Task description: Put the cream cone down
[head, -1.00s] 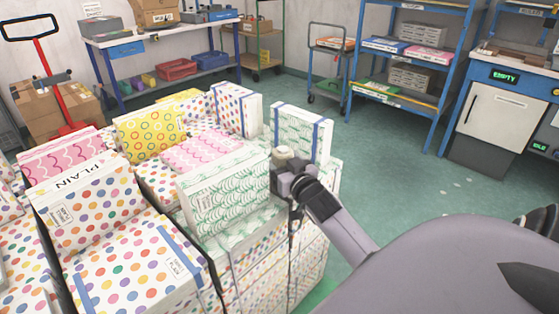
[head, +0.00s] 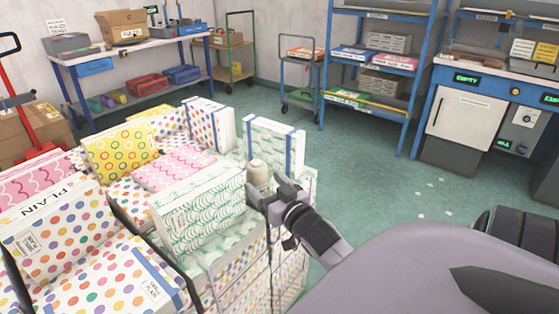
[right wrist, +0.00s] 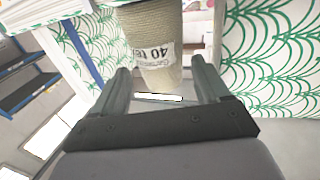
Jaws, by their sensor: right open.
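The cream cone (head: 258,176) stands upright on top of the stack of patterned boxes, in a gap beside a box with green wave marks (head: 205,205). My right gripper (head: 262,196) is open at the cone's near side. Its two fingers (right wrist: 162,84) are spread, with the cone at or just past their tips and a gap to each side. My left gripper is not in view.
Another green-patterned box with blue straps (head: 272,146) stands just behind the cone. Dotted boxes (head: 95,265) fill the front left. A blue shelf rack (head: 378,75) and a workbench (head: 470,110) stand beyond open green floor (head: 390,190).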

